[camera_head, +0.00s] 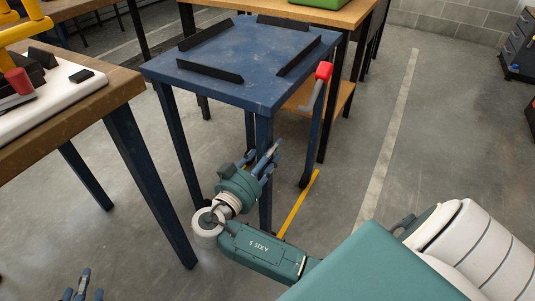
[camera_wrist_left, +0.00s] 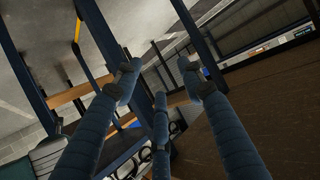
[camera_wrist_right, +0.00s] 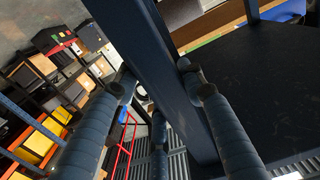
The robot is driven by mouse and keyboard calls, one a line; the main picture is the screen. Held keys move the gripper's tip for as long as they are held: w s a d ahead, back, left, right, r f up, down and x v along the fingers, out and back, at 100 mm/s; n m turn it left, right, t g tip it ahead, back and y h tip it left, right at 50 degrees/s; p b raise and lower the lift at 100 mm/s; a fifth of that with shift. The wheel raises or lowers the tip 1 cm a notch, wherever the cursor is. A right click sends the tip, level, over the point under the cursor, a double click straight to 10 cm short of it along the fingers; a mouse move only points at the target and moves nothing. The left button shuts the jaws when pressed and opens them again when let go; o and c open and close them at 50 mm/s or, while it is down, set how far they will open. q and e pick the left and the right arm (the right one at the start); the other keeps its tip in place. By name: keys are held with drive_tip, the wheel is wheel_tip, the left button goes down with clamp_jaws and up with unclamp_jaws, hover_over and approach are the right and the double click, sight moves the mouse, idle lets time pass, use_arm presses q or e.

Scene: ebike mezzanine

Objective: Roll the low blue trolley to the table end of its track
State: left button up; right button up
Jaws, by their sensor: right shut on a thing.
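The blue trolley (camera_head: 235,62) stands upright in the middle of the head view, with black angle brackets on its flat top and blue legs. A red-handled lever (camera_head: 320,80) is at its right corner. My right gripper (camera_head: 268,160) is shut on the trolley's near leg below the top. In the right wrist view its fingers lie on both sides of the blue leg (camera_wrist_right: 150,45). My left gripper (camera_head: 78,287) is low at the bottom left of the head view, away from the trolley. Its fingers are spread and empty in the left wrist view (camera_wrist_left: 160,75).
A yellow strip (camera_head: 298,205) lies on the floor right of the near leg. A wood-topped bench (camera_head: 122,90) stands close on the left, with a white board and tools. Another wooden table (camera_head: 345,14) is directly behind the trolley.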

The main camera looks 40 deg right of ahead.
use_arm(q)
drive_tip(key=shift+w+d+r, duration=0.1)
drive_tip(key=shift+w+r, duration=0.25)
drive_tip(key=shift+r, duration=0.15)
use_arm(e)
drive_tip(key=shift+w+d, duration=0.1)
drive_tip(key=shift+d, duration=0.3)
use_arm(q)
drive_tip(key=shift+w+d+r+t+h+b, duration=0.15)
drive_tip(key=shift+w+r+t, duration=0.2)
drive_tip(key=shift+r, duration=0.3)
drive_tip(key=shift+w+d+r+t+h+b, duration=0.1)
drive_tip(key=shift+w+d+r+t+b, duration=0.1)
drive_tip(key=shift+r+t, duration=0.35)
drive_tip(key=shift+w+d+r+t+h+b, duration=0.15)
drive_tip(key=shift+w+r+t, duration=0.15)
drive_tip(key=shift+r, duration=0.45)
use_arm(e)
drive_tip(key=shift+x, duration=1.45)
